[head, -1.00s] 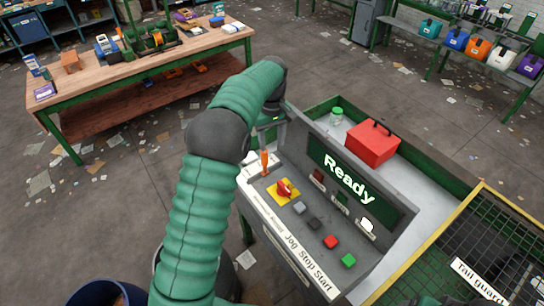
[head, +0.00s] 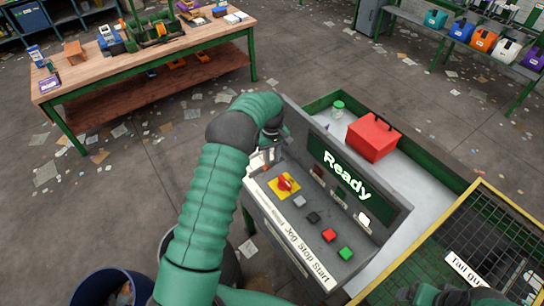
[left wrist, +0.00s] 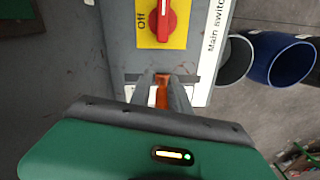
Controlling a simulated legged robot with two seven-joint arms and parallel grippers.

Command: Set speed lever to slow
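The grey control panel (head: 262,207) stands in front of me with a "Ready" screen (head: 345,176). The orange speed lever (left wrist: 162,91) is at the panel's far left end; in the head view my left arm and gripper mostly hide it. My left gripper (head: 268,157) is down at the lever. In the left wrist view, the two fingers (left wrist: 163,88) stand close on either side of the lever and look closed on it. The lever's scale marks are hidden. A green and dark part at the bottom right edge seems to be my right arm; its fingers do not show.
A red main switch on a yellow plate (head: 284,186) sits close beside the lever. Grey, black, red and green buttons (head: 345,253) follow along the panel. A red box (head: 373,137) is behind the screen. A mesh tail guard (head: 480,235) stands at right.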

